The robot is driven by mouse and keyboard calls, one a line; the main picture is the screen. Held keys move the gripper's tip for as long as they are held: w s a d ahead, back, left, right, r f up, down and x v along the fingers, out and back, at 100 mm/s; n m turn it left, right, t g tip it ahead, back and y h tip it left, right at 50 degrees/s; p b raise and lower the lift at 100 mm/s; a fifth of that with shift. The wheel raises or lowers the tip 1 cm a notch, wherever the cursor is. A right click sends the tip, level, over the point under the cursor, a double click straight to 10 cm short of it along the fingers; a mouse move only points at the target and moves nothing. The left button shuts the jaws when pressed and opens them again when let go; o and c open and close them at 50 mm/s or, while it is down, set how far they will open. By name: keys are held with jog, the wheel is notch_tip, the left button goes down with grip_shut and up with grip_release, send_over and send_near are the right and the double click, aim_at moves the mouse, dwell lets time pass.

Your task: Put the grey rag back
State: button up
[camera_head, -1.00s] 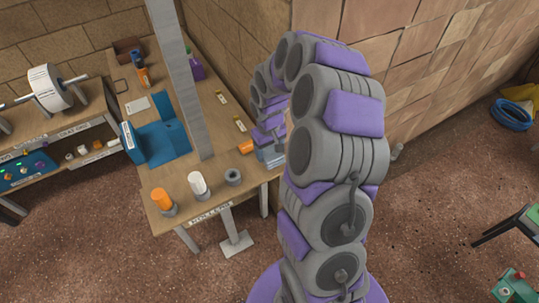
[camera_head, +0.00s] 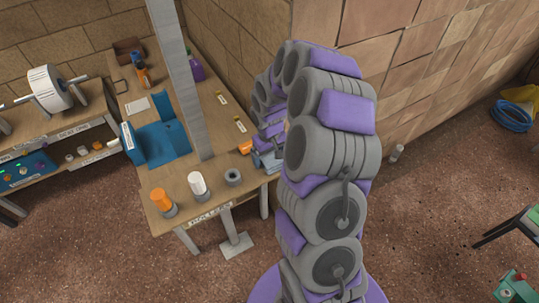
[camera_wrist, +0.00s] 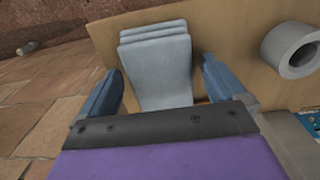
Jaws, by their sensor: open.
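The grey rag (camera_wrist: 157,55) is a folded, pale blue-grey cloth in several layers. It lies on the wooden bench top near an edge in the wrist view. My gripper (camera_wrist: 161,76) is open, with one blue finger on each side of the rag's near part. Small gaps show between the fingers and the cloth. In the head view the rag (camera_head: 266,161) is a small pale patch at the bench's right corner, partly hidden by my arm and gripper.
A grey ring holder (camera_head: 233,177) stands left of the rag, open at its top. White (camera_head: 197,184) and orange (camera_head: 161,200) rollers stand in holders along the front edge. An orange-ended item (camera_head: 245,147) lies close to my gripper. A grey post (camera_head: 180,80) rises from the bench; a brick wall stands behind.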

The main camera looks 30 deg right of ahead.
aim_at(269, 157)
jog(key=shift+r, duration=0.1)
notch_tip(269, 157, up, 11)
jog(key=p, duration=0.2)
jog(key=s+a+r, duration=0.7)
jog(key=s, duration=0.1)
jog(key=s+a+r+g, duration=0.1)
jog(key=s+a+r, duration=0.1)
jog(key=s, duration=1)
jog(key=s+a+r, duration=0.2)
jog(key=s+a, duration=0.3)
jog(key=s, duration=0.7)
jog(key=shift+s+g, duration=0.15)
jog(key=shift+g, duration=0.25)
notch_tip(269, 157, down, 3)
jog(key=b, duration=0.3)
jog(key=shift+a+r, duration=0.1)
jog(key=shift+r, duration=0.25)
